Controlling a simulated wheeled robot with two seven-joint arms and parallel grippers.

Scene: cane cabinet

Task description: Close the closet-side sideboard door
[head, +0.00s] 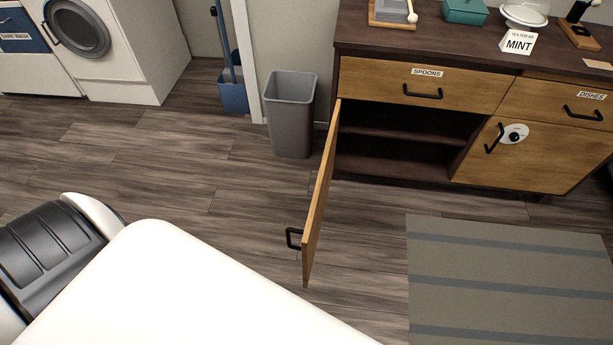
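The sideboard (450,55) is dark wood with lighter wooden fronts. Its left door (321,195) stands wide open, hinged at the left and swung out toward me, seen nearly edge-on. The door's black handle (293,238) is near its free edge, on the left-facing side. The left compartment (400,150) is open and shows one shelf. The right door (530,155) is shut, with a black handle and a round white dial. Neither of my grippers shows in the head view. A white part of my own body fills the lower left.
A grey bin (290,113) stands left of the sideboard, close to the open door's hinge side. A striped grey rug (510,285) lies in front at the right. The wooden floor (190,185) left of the door is clear. A white washing machine (105,50) stands at the upper left.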

